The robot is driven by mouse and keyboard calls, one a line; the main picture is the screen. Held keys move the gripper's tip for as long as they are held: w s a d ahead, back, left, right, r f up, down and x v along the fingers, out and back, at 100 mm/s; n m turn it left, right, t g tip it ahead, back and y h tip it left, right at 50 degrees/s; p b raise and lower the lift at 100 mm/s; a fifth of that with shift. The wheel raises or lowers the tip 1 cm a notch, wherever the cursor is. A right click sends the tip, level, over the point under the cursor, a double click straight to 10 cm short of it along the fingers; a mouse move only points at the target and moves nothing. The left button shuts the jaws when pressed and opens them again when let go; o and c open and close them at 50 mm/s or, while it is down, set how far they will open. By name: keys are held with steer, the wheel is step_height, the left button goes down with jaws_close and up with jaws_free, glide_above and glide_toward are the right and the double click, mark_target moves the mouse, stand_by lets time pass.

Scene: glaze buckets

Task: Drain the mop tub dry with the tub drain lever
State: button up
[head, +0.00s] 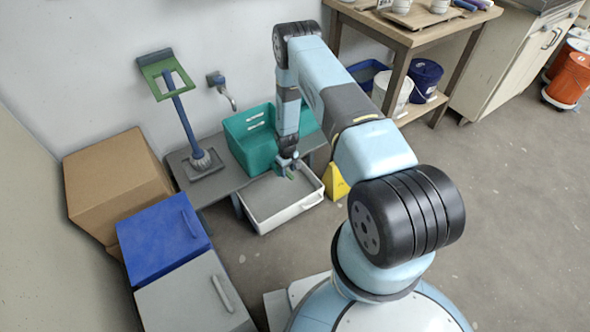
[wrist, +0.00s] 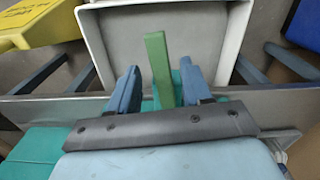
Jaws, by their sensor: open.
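The teal mop tub (head: 247,148) stands on a low grey bench, and teal parts of it show at the lower left of the wrist view (wrist: 35,152). A green lever (wrist: 157,62) sticks out from the tub's side. It shows between the two blue fingers of my gripper (wrist: 159,88), which are open and apart from it on both sides. In the head view my gripper (head: 287,164) is at the tub's front right, partly hiding it. A white tray (head: 283,212) with a flat grey inside sits below, in front of the tub. The tub's inside is mostly hidden.
A wall tap (head: 222,88) is behind the tub. A yellow sign (head: 336,183) is right of the tray. Boxes stand at left; the floor at right is open.

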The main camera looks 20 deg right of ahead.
steer(key=shift+f, duration=0.45)
jaws_close()
steer(key=shift+d, duration=0.1)
